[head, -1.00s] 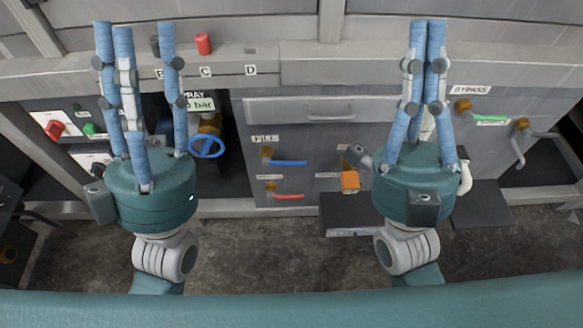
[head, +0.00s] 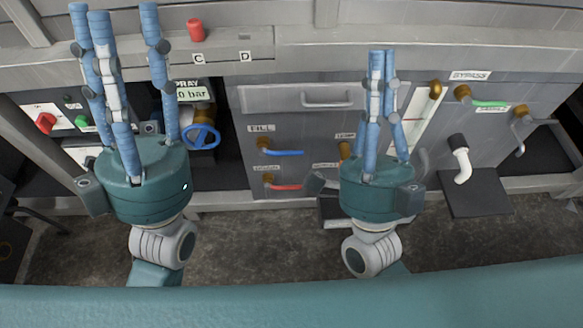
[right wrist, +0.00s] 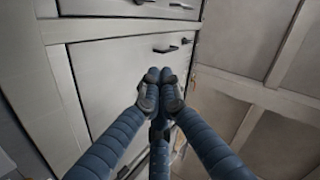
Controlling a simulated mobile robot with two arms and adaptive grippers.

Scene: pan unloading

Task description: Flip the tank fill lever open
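The tank fill lever (head: 285,153) is a blue handle on a brass valve under the FILL label (head: 261,128), on the grey front panel in the head view. It lies nearly level, pointing right from its valve. My right gripper (head: 380,53) is to the right of the lever and apart from it. Its three blue fingers are drawn together at the tips with nothing seen between them, as the right wrist view (right wrist: 160,75) also shows. My left gripper (head: 118,10) is well to the left of the lever, with its fingers spread and empty.
A red lever (head: 285,187) sits just below the fill lever. A blue handwheel (head: 201,138) is to its left, and a drawer handle (head: 327,102) is above it. A white curved spout (head: 462,165) and a green lever (head: 490,103) are at the right.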

